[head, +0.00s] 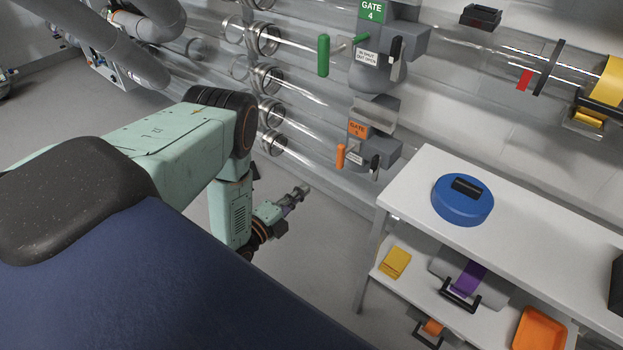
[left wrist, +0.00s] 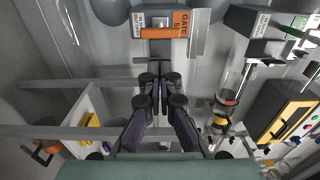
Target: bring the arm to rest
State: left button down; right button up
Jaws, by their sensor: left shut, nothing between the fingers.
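My left arm, pale green, comes in from the left in the head view and bends down past its dark elbow. Its left gripper (head: 296,196) hangs in free air left of the white table, above the grey floor. In the left wrist view the left gripper's fingers (left wrist: 160,88) are together with nothing between them. An orange-labelled gate with an orange handle (left wrist: 163,32) shows beyond the fingertips, apart from them. The right gripper is not in view.
A white table (head: 410,165) with a blue round lid (head: 462,200) stands at right. Its lower shelf holds a yellow block (head: 395,262) and an orange tray (head: 540,330). The green gate 4 (head: 372,12) and clear tubes line the wall. Floor between arm and table is clear.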

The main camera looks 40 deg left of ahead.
pick_arm(q)
jog(key=shift+s, duration=0.2)
jog(key=s+d+f+n+g+y, duration=0.1)
jog(key=s+d+f+n+g, duration=0.1)
jog(key=s+f+n+g, duration=0.4)
jog(key=s+d+f+n+g+y, duration=0.1)
jog(key=s+d+f+n+g, duration=0.25)
jog(key=s+f+n, duration=0.3)
jog(key=s+d+r+n+g+p, duration=0.1)
jog(key=s+d+r+n+g, duration=0.15)
jog(key=s, duration=0.45)
jog(key=s+d+r+n+g+p, duration=0.1)
jog(key=s+d+r+n+g, duration=0.2)
jog(key=s, duration=0.4)
jog(key=s+d+r+n+g+p, duration=0.1)
jog(key=s+d+r+g, duration=0.1)
jog(key=r, duration=0.5)
jog(key=shift+s+d+g+p, duration=0.2)
jog(key=shift+s+g+p, duration=0.25)
jog(key=shift+s, duration=0.5)
jog(key=shift+w+d, duration=0.15)
